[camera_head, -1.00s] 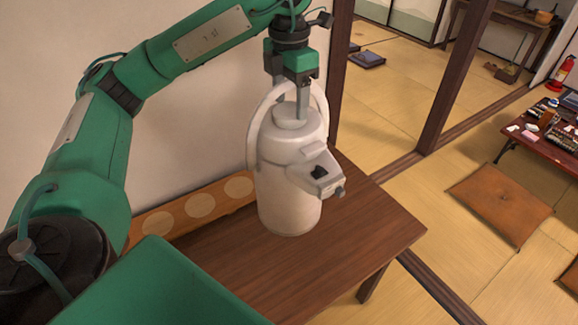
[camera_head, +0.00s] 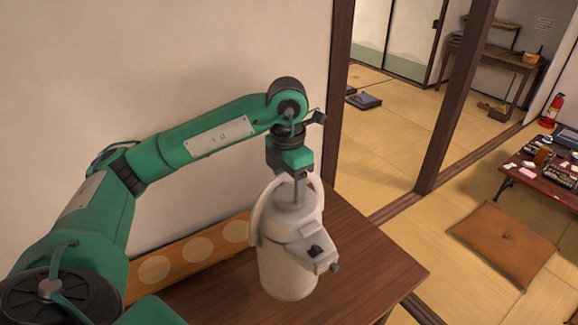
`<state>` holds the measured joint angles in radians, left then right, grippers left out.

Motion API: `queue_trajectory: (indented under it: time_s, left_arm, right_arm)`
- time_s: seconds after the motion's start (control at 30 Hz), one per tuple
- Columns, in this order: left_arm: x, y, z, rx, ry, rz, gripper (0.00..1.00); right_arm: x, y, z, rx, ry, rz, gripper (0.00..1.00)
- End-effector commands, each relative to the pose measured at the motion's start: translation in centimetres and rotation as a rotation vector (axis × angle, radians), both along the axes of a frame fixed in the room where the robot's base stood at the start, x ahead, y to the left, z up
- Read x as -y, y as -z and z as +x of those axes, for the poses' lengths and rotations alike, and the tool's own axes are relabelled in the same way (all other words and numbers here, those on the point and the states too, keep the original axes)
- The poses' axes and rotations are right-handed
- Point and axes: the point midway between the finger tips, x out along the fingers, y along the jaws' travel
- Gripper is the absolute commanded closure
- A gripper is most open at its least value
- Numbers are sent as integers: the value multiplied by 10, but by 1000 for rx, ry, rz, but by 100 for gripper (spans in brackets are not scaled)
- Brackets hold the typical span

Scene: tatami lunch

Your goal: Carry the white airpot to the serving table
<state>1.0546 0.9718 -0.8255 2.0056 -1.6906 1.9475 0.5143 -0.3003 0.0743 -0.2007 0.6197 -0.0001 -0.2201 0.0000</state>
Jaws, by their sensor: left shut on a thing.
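The white airpot (camera_head: 288,262) is upright, at or just above the near brown wooden table; I cannot tell whether its base touches the top. Its spout faces right and toward me, and its handle (camera_head: 258,214) stands raised around my fingers. My left gripper (camera_head: 298,198) reaches down from above and is shut on the airpot at its top; the exact grip point is hard to see. My right gripper is not in view. A low dark-red table (camera_head: 545,178) with small items on it is at the far right; no label shows which table is the serving table.
The brown wooden table (camera_head: 375,262) has bare room right of the airpot. An orange-brown strip with pale circles (camera_head: 178,262) lies along the wall. A dark door post (camera_head: 452,100) stands beyond. A brown cushion (camera_head: 503,247) lies on the tatami before the low table.

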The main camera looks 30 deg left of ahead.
Motion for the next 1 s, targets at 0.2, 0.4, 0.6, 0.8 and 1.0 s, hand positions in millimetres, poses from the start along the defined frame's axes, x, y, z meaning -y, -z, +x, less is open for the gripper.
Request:
queue_trajectory:
  time_s: [0.2, 0.4, 0.6, 0.8, 1.0]
  left_arm:
    - [0, 33, 0, 1, -1, 0, 80]
    - [0, 56, 1, 4, 0, -1, 80]
    - [0, 64, 1, 5, 0, -1, 80]
    - [0, 78, 1, 3, -1, -1, 80]
    - [0, 99, 0, 4, 0, -2, 80]
  right_arm:
    - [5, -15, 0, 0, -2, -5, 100]
    - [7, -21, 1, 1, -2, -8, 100]
    - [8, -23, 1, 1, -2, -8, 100]
    - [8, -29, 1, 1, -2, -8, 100]
    - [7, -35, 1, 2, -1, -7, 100]
